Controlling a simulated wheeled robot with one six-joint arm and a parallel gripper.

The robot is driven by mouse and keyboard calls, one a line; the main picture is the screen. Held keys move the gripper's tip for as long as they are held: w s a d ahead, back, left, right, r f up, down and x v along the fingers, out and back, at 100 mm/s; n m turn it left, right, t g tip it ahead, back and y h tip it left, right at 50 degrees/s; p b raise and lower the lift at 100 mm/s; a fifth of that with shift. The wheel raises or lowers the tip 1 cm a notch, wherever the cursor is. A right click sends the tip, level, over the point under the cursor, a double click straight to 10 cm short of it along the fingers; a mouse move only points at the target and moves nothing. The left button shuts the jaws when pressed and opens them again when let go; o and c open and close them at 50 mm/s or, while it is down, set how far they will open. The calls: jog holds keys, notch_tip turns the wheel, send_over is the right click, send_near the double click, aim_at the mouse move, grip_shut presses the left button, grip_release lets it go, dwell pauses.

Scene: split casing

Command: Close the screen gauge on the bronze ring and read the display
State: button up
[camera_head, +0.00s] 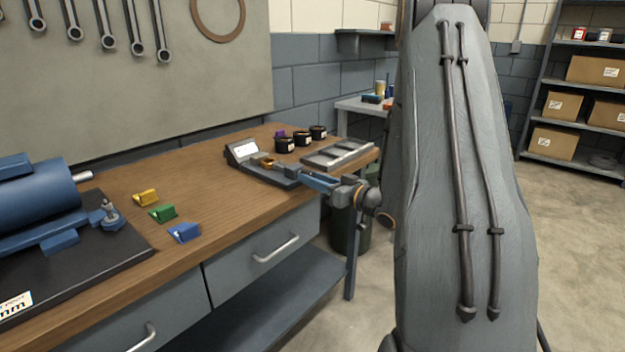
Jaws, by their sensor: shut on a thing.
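The screen gauge (243,152) stands on the wooden bench near its far right end, with a tilted pale display on a dark base. The display is too small to read. The small bronze ring (266,162) sits on the gauge, just right of the display. My gripper (300,177) reaches in from the right, low over the gauge's right end. It is shut on a part of the gauge there, which the fingers mostly hide. I cannot tell whether the gauge's jaws touch the ring.
Several dark cups (284,145) stand behind the gauge, and a grey tray (338,154) lies to its right. A blue machine (38,200) fills the left. The bench between blocks and gauge is clear.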

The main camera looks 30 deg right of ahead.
jog(key=shift+r+p, duration=0.1)
jog(key=shift+p, duration=0.25)
jog(key=m+p, duration=1.4)
jog(key=m, duration=0.8)
jog(key=shift+m, duration=0.4)
jog(key=o, duration=1.1)
jog(key=shift+s, duration=0.15)
